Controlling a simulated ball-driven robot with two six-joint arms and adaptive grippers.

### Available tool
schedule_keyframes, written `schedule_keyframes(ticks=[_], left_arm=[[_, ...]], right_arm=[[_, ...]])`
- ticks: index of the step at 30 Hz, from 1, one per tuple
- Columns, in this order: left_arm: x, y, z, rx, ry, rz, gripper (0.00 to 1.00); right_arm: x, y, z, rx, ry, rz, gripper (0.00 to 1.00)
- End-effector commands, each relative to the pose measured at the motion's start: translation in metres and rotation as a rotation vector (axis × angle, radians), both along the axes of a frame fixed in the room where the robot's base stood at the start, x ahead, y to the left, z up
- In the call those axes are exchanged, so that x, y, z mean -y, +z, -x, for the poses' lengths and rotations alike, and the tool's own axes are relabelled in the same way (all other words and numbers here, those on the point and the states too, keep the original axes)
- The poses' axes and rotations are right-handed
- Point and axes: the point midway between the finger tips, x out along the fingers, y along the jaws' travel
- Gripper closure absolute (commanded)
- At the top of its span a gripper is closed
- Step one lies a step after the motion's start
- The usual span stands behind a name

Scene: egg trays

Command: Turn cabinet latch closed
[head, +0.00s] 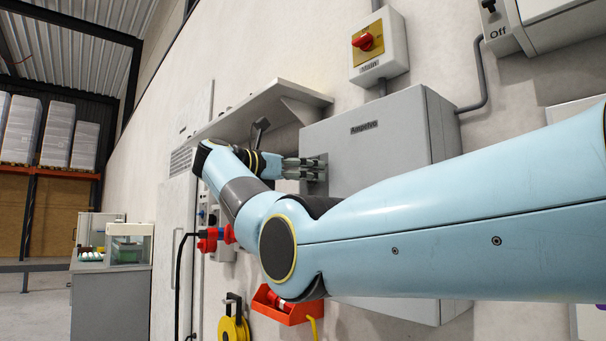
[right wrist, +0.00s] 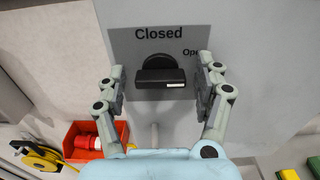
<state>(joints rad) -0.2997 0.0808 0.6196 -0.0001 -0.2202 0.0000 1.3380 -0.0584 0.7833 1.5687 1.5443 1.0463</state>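The grey wall cabinet (head: 365,150) fills the middle of the head view. My right arm reaches across in front of it, and my right gripper (head: 318,170) is at its left side. In the right wrist view the black latch (right wrist: 159,77) has a round base and a horizontal bar with a white mark at its right end, on the side of the word "Open". The word "Closed" stands above it on a dark label plate (right wrist: 125,38). My right gripper (right wrist: 160,95) is open, one finger on each side of the latch bar. Contact cannot be told. My left gripper is out of view.
A shelf (head: 262,105) juts from the wall left of the cabinet. A red main switch (head: 364,41) is above it. Below are an orange bin (head: 288,312) and a yellow cable reel (head: 233,329). The bin also shows in the right wrist view (right wrist: 80,129).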

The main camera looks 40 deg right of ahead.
Motion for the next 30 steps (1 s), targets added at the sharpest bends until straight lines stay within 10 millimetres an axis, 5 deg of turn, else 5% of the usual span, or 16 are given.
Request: schedule_keyframes(ticks=[11,30], left_arm=[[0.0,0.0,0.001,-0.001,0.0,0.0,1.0],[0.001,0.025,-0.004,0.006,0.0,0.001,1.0]], right_arm=[[0.0,0.0,0.0,0.0,0.0,0.0,0.83],[-0.001,0.004,-0.001,-0.25,0.001,0.02,0.83]])
